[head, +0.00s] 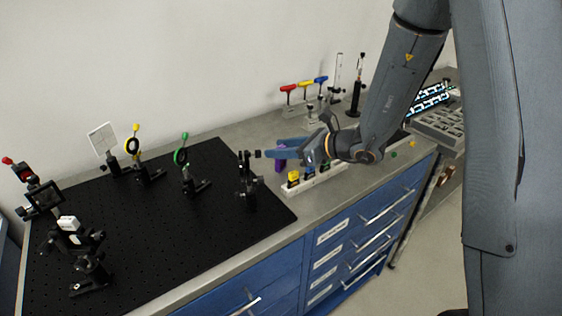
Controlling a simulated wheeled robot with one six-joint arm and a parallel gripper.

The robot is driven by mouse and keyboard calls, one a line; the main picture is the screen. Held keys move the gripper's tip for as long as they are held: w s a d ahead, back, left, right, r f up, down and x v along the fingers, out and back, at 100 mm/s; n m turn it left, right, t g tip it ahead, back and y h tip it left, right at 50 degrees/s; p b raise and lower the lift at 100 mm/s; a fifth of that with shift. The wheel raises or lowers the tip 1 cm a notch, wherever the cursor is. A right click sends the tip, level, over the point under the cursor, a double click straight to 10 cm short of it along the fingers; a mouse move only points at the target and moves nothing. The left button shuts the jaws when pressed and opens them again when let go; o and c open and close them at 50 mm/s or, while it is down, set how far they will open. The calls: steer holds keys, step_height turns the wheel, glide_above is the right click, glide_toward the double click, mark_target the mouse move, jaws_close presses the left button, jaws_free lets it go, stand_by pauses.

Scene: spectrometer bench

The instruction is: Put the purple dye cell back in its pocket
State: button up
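My gripper (276,148) reaches left over the bench beside the black breadboard, its two blue fingers roughly level. The purple dye cell (281,161) is between the fingers and hangs partly below them; the fingers appear closed on it. The white cell rack (318,184) stands below and to the right of the gripper, under my wrist. A yellow-topped cell (293,176) and a blue cell (308,171) sit in its near-left part. The wrist hides part of the rack, and I cannot make out an empty pocket.
A black post mount (247,185) stands just left of the fingertips on the breadboard (150,240). Red, yellow and blue T-handle tools (305,84) stand in a holder behind. A grey tray (438,128) lies at the right. The bench's front edge is close to the rack.

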steer(key=c, duration=0.7)
steer(key=shift+r, duration=0.1)
steer(key=shift+c, duration=0.2)
step_height(320, 180, up, 9)
steer(key=shift+r+b, duration=0.2)
steer(key=shift+b, duration=0.85)
step_height(320, 180, up, 10)
steer(key=p, duration=0.9)
glide_above(281, 147)
steer(key=s, duration=0.3)
steer(key=shift+w+f, duration=0.1)
steer(key=shift+f, duration=0.05)
